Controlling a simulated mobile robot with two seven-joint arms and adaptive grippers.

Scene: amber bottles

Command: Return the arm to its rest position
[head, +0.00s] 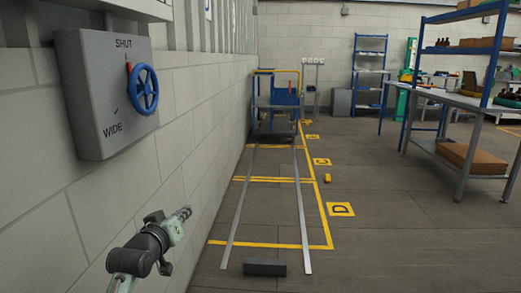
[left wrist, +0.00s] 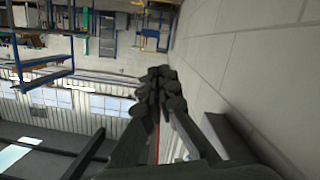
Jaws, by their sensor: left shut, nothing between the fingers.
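My left gripper (head: 182,214) is at the lower left of the head view, beside the block wall and below a grey box. It is shut and empty, and its fingers point up and to the right. In the left wrist view its dark fingers (left wrist: 160,90) meet near the middle of the picture, with nothing between them. It appears clear of the wall, though the exact gap is hard to tell. My right gripper does not show.
The grey wall box (head: 95,110) carries a blue handwheel (head: 144,89) and the words SHUT and WIDE. Two floor rails lead to a blue cart (head: 277,105). A dark block (head: 265,268) lies at their near end. A workbench (head: 470,101) stands right. Floor between is mostly clear.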

